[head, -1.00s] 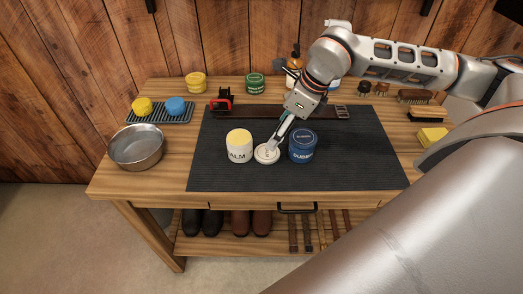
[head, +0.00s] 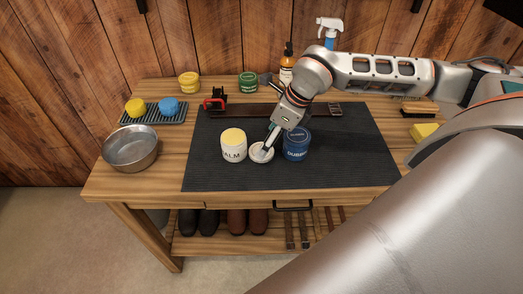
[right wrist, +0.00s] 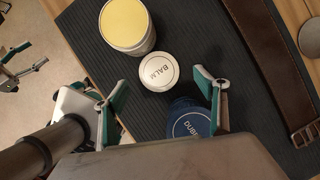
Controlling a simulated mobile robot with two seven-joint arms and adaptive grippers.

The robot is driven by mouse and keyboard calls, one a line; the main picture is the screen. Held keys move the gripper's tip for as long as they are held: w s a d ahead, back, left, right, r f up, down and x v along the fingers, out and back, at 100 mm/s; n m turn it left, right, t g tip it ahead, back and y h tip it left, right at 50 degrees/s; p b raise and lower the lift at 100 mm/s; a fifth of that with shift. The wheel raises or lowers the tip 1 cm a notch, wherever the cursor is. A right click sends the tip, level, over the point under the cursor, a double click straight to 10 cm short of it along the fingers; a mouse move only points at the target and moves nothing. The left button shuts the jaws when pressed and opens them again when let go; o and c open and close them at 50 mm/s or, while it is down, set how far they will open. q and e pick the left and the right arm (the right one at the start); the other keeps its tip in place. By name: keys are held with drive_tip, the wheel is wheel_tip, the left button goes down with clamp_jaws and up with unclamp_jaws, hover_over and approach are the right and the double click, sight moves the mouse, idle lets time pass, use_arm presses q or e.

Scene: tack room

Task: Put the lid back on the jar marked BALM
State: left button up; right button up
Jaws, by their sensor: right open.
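The BALM jar (head: 233,148) is white, upright and uncovered, with yellow contents on top; the right wrist view shows it at the top (right wrist: 127,25). Its white lid (head: 257,157) lies on the dark mat just right of the jar, apart from it. In the right wrist view the lid (right wrist: 158,71) shows BALM lettering facing up. My right gripper (head: 268,147) points down over the lid. Its fingers (right wrist: 160,84) are open, one either side of the lid, with no clear contact. A small gripper, seemingly my left (right wrist: 10,68), shows at that view's left edge; its jaws are unclear.
A blue lidded jar (head: 296,147) stands close right of the lid, beside a right gripper finger. A metal bowl (head: 130,150) is at the left. A brown strap (head: 255,110) lies across the back of the mat (head: 330,175). The mat's front is clear.

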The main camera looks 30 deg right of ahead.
drive_tip(key=shift+s+x, duration=0.1)
drive_tip(key=shift+x, duration=0.8)
drive_tip(key=shift+s+x, duration=0.15)
drive_tip(key=shift+x, duration=0.75)
drive_tip(key=shift+f, duration=0.1)
drive_tip(key=shift+c, duration=0.5)
drive_tip(key=c, duration=0.8)
wheel_tip(320, 180, up, 20)
drive_tip(key=shift+r, duration=0.1)
